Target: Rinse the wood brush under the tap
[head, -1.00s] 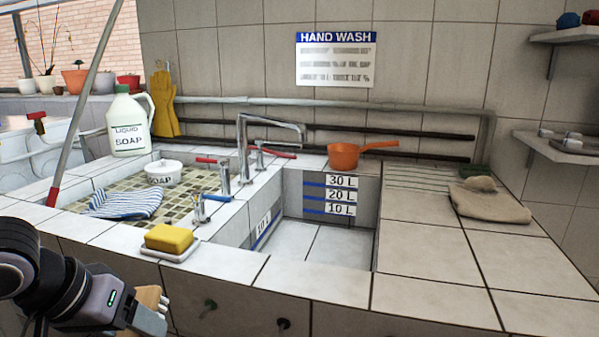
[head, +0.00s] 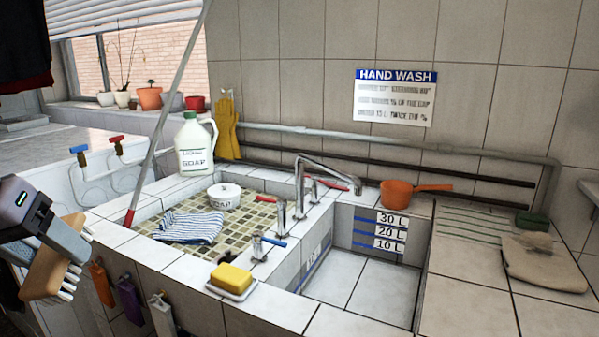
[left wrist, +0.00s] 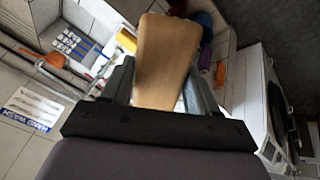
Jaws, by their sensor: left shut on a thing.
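The wood brush (head: 45,273) has a wooden back and pale bristles. My left gripper (head: 62,243) is shut on it at the left of the head view, in front of the counter. In the left wrist view the brush's wooden back (left wrist: 166,60) lies between the two fingers. The tap (head: 318,166) is a metal spout bent over the tiled basin (head: 365,285), well to the right of the brush. Tap handles with red (head: 343,184) and blue (head: 273,241) levers stand beside it. No water shows from the spout. My right gripper is not in view.
A yellow sponge (head: 231,277) sits on a dish at the front edge. A long pole (head: 165,115) leans at the left.

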